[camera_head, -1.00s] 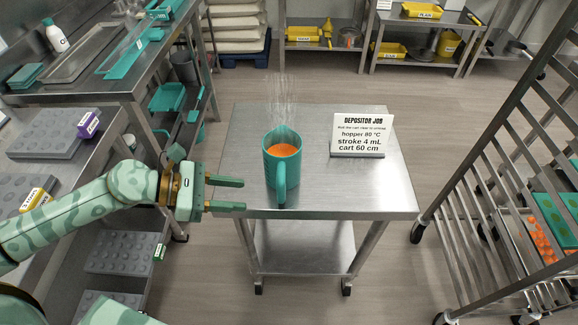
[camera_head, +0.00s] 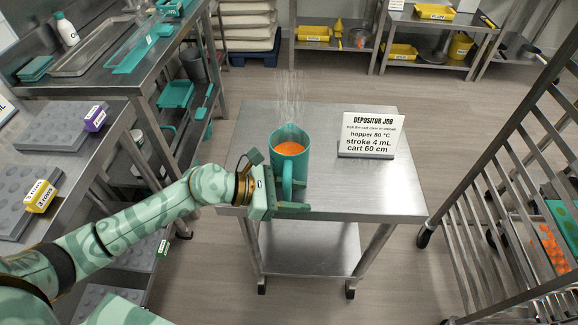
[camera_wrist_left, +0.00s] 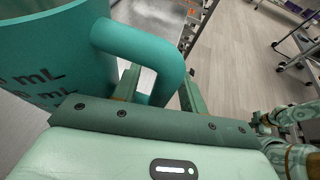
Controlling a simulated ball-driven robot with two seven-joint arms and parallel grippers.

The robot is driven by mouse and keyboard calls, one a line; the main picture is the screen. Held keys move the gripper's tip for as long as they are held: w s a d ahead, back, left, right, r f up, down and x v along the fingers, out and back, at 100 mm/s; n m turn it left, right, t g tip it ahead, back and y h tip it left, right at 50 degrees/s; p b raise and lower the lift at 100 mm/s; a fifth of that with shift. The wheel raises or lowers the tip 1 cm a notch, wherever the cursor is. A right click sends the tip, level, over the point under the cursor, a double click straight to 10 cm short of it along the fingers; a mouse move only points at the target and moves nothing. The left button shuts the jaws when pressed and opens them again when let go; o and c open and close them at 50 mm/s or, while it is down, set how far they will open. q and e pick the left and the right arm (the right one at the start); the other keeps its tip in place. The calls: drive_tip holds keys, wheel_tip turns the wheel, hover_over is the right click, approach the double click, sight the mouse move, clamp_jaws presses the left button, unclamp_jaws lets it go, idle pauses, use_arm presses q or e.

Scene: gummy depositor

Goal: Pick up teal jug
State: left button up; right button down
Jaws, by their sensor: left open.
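The teal jug (camera_head: 303,146) stands upright on the steel cart, with orange liquid inside and steam rising above it. Its handle (camera_head: 287,180) faces me. My left gripper (camera_head: 293,196) is at the handle, low on the near side of the jug. In the left wrist view the jug (camera_wrist_left: 60,50) fills the upper left, and its handle (camera_wrist_left: 150,42) passes between the two open fingers (camera_wrist_left: 158,88). Whether a finger touches the handle I cannot tell.
The steel cart (camera_head: 360,190) carries a sign (camera_head: 370,136) right of the jug. A rack (camera_head: 500,200) with trays stands at the right. Steel tables with grey moulds (camera_head: 55,140) stand at the left.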

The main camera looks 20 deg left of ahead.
use_arm(q)
clamp_jaws()
use_arm(e)
drive_tip(key=shift+d, duration=0.1)
use_arm(q)
drive_tip(key=shift+r, duration=0.1)
